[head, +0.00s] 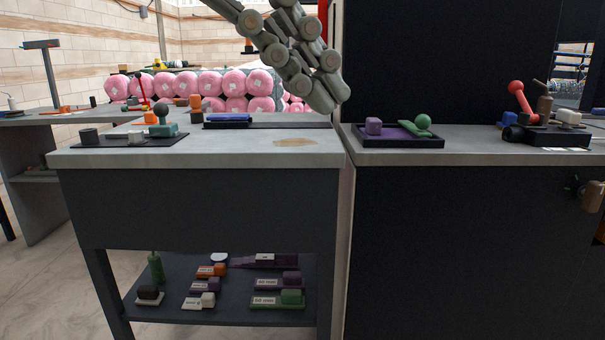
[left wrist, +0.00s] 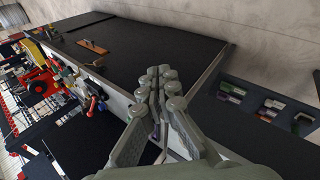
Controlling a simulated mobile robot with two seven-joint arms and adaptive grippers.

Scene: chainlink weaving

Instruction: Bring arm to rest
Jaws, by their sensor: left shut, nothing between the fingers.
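My left gripper (head: 325,95) hangs in the air at the top middle of the head view, over the back right of the grey workbench (head: 240,153). Its grey linked fingers point down and to the right. In the left wrist view my left gripper (left wrist: 158,88) has its fingers together, with nothing seen between them. The gripper appears clear of the bench top. My right gripper is in neither view.
A black mat (head: 110,140) bears small parts at left. Pink rolls (head: 208,84) stand behind. A red-knobbed device (head: 516,88) stands at right. The bench's front middle is clear.

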